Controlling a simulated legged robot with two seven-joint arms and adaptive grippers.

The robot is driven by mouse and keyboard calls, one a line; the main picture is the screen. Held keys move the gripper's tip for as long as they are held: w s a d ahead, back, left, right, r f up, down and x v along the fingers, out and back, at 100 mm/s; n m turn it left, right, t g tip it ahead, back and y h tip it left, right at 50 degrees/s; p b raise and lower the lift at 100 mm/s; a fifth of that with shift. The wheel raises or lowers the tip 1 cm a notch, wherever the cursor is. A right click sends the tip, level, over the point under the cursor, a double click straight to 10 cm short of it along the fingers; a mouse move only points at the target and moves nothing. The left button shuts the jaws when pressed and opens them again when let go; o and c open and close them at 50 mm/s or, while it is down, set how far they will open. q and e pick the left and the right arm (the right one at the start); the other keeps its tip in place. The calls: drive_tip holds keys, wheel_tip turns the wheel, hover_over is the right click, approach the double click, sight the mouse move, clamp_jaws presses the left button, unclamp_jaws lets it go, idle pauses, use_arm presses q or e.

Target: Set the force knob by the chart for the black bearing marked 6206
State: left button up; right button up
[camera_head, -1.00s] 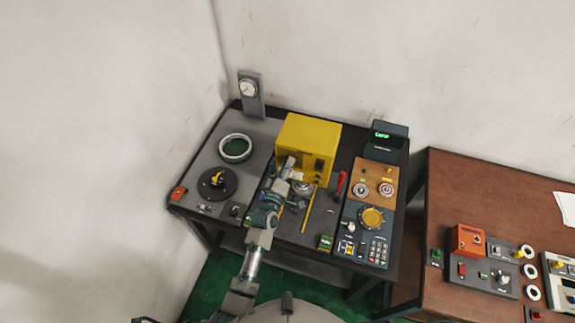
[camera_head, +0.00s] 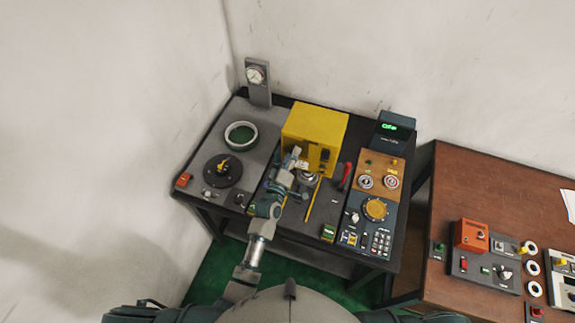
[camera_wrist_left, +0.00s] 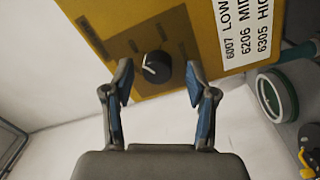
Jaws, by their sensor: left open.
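The yellow box (camera_head: 314,133) stands at the back middle of the dark table. In the left wrist view its face bears the black force knob (camera_wrist_left: 157,67) with a white pointer line, and a white chart (camera_wrist_left: 248,40) reading 6007 LOW, 6206 MID and a 6305 line partly cut off. My left gripper (camera_head: 297,152) is at the front of the box. In the wrist view its two blue-padded fingers (camera_wrist_left: 160,78) are apart, with the knob seen between their tips; contact is not visible. I cannot make out a black bearing marked 6206. My right gripper is not in view.
A green-centred ring (camera_head: 240,135) and a black disc with a yellow part (camera_head: 222,170) lie on the left side. A red lever (camera_head: 346,175) and a control panel (camera_head: 375,208) stand to the right. A brown table (camera_head: 480,190) with other devices is further right.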

use_arm(q)
drive_tip(key=v, duration=1.1)
